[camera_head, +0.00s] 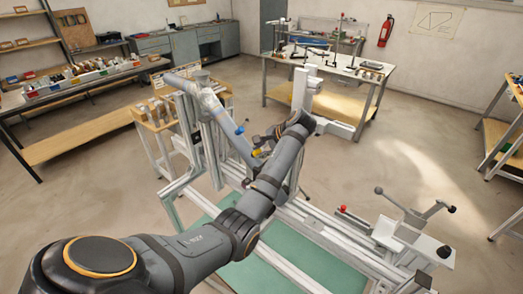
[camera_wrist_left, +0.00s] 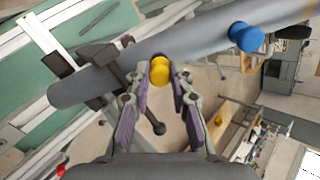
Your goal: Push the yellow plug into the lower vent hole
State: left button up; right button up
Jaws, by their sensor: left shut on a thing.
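The yellow plug (camera_wrist_left: 160,70) is held between the fingertips of my left gripper (camera_wrist_left: 158,67), which is shut on it. In the head view the plug is a small yellow spot (camera_head: 256,153) beside my left gripper (camera_head: 262,146). The plug's front faces the grey frame tube (camera_wrist_left: 205,50), which slants across the wrist view and also shows in the head view (camera_head: 214,108). I cannot tell whether plug and tube touch. The lower vent hole is not visible. A blue plug (camera_wrist_left: 243,37) sticks out from the tube farther up. My right gripper is not in view.
A dark clamp (camera_wrist_left: 105,65) crosses the tube close to my left fingers. Metal jig rails (camera_head: 310,232) surround a green panel (camera_head: 265,262). A red knob (camera_head: 343,209) and a white fixture with handles (camera_head: 405,228) stand at the right. Workbenches stand farther back.

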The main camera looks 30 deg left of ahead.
pick_arm(q)
jog(key=shift+a+f, duration=0.25)
jog(key=shift+f, duration=0.05)
jog(key=o, duration=0.9)
jog(key=v, duration=0.7)
jog(key=shift+d+r, duration=0.15)
jog(key=shift+r, duration=0.05)
jog(key=shift+d, duration=0.1)
